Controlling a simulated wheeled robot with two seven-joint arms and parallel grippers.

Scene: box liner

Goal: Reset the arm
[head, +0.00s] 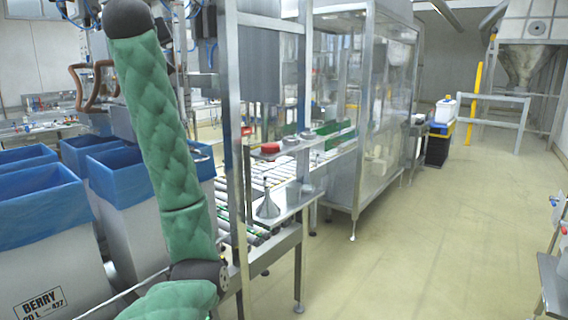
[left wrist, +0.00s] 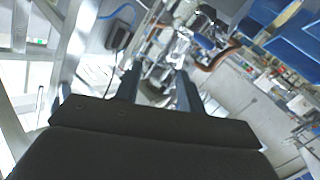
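My left arm, in a green quilted sleeve (head: 155,130), rises from the bottom of the head view to a black joint (head: 127,18) near the top edge. Its gripper is not visible in the head view. In the left wrist view my left gripper (left wrist: 158,76) shows two dark fingers set apart, with nothing seen held between them. It points at blurred machinery and brown curved parts (left wrist: 216,57). My right arm and right gripper are not in view.
Boxes with blue liners (head: 38,208) stand left of my arm, one marked BERRY. A metal frame post (head: 232,130) and roller conveyor (head: 270,178) are close on its right. A funnel (head: 267,205) stands on a shelf. The floor (head: 430,230) at right is largely clear.

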